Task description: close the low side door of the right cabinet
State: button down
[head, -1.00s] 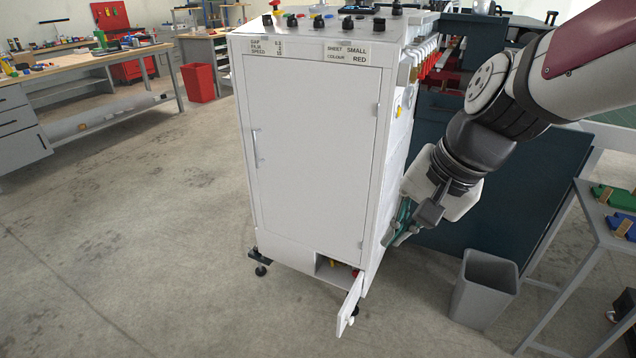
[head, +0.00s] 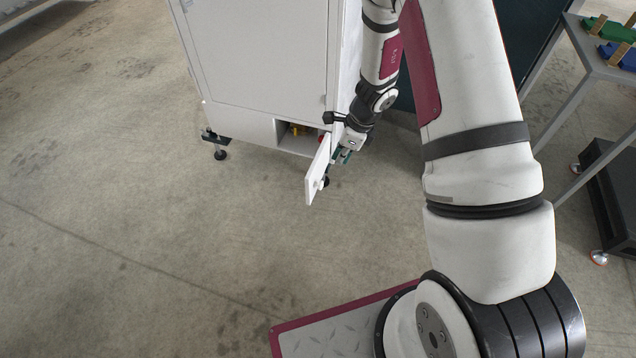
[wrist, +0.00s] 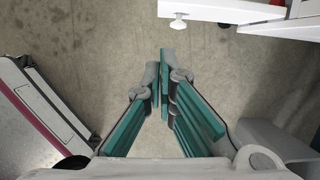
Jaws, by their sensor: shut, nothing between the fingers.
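The white right cabinet (head: 255,60) stands at the top of the head view. Its low side door (head: 317,172) stands open, swung out from the cabinet's bottom right corner, with a small knob near its free end. In the wrist view the door (wrist: 225,9) crosses the top edge, its white knob (wrist: 179,23) pointing down. My gripper (head: 340,157) is low, just right of the door in the head view. In the wrist view my gripper (wrist: 166,58) has its green-padded fingers together and empty, the tips a little short of the door.
The open low compartment (head: 296,136) holds yellow and red items. A levelling foot (head: 219,153) stands under the cabinet's left corner. A grey table (head: 600,65) with green and blue parts is at right. A grey bin (wrist: 280,140) is at the wrist view's right. Floor left of the door is clear.

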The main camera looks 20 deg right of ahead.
jog(key=w+a+b+x, duration=0.1)
jog(key=b+x, duration=0.4)
jog(key=x, duration=0.8)
jog(key=shift+w+a+r+m, duration=0.25)
jog(key=shift+w+a+m, duration=0.1)
jog(key=shift+a, duration=0.1)
jog(key=shift+a, duration=0.15)
